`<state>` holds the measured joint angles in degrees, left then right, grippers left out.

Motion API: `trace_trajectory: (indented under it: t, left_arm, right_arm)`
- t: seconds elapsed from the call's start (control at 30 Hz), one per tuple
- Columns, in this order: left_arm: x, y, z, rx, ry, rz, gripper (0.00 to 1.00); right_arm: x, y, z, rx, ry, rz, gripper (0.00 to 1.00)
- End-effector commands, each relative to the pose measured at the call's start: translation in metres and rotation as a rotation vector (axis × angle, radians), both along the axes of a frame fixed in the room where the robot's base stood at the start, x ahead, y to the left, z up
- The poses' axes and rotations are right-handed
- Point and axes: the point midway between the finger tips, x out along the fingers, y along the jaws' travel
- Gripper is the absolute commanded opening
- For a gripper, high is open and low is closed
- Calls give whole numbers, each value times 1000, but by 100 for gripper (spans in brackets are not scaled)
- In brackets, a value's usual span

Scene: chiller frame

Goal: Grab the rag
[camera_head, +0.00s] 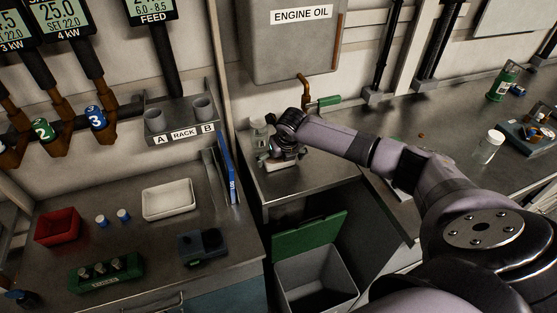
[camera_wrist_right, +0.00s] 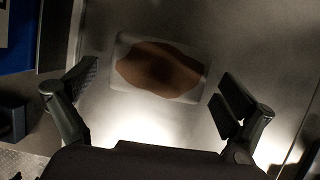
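Nothing is between the fingertips. The gripper hides the brown piece there. My left gripper is not in view.
A clear jar (camera_head: 258,131) stands close to the left of my right gripper. The engine oil tank's tap (camera_head: 305,92) is just behind it. An open grey bin (camera_head: 316,278) with a green lid is below. The counter (camera_head: 315,180) is bare in front.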

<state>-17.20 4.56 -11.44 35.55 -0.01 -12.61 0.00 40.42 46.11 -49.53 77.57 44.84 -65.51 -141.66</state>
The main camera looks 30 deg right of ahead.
Motion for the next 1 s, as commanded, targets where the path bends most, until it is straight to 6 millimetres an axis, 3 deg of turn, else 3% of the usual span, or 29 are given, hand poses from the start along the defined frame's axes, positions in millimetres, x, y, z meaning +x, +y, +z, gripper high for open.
trace_trajectory:
  t: [0.7,1.0]
  left_arm:
    - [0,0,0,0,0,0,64]
    - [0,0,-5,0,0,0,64]
  right_arm:
    - [0,0,1,0,-1,-1,50]
    - [-1,0,3,0,-3,0,49]
